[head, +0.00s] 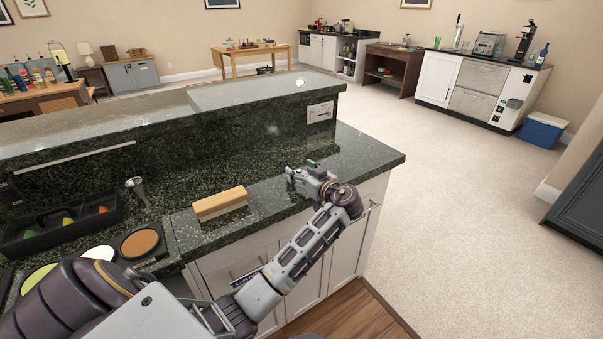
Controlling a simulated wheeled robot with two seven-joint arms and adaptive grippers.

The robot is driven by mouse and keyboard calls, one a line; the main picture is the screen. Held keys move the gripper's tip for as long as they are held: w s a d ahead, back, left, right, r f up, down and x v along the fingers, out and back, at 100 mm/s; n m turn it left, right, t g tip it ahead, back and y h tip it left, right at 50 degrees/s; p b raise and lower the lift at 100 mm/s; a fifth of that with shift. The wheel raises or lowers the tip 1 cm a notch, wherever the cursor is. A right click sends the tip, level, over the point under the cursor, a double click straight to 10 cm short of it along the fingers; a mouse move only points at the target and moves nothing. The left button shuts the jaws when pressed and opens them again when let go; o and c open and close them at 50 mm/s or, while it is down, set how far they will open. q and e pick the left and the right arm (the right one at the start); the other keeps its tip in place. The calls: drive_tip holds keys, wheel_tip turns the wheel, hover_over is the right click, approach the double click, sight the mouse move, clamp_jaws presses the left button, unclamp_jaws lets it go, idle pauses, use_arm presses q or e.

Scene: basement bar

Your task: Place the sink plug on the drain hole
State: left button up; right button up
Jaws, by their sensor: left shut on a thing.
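My left gripper (304,178) is above the right end of the dark granite counter (372,160), near its front edge. It is shut on a small dark thing, most likely the sink plug; its shape is mostly hidden by the fingers. I cannot make out a drain hole or a sink basin in this view. A metal tap-like fitting (138,190) stands on the counter at the left, well away from the gripper. My right gripper is not in view.
A wooden block-shaped brush (220,204) lies on the counter left of my gripper. A black garnish tray (62,238) and round containers, one with an orange-brown top (140,242), are farther left. A raised granite ledge (262,88) runs behind. Carpet lies open to the right.

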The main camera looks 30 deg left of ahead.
use_arm(q)
drive_tip(key=o, duration=1)
drive_tip(key=shift+r, duration=0.1)
drive_tip(key=v, duration=1.2)
drive_tip(key=shift+c, duration=0.2)
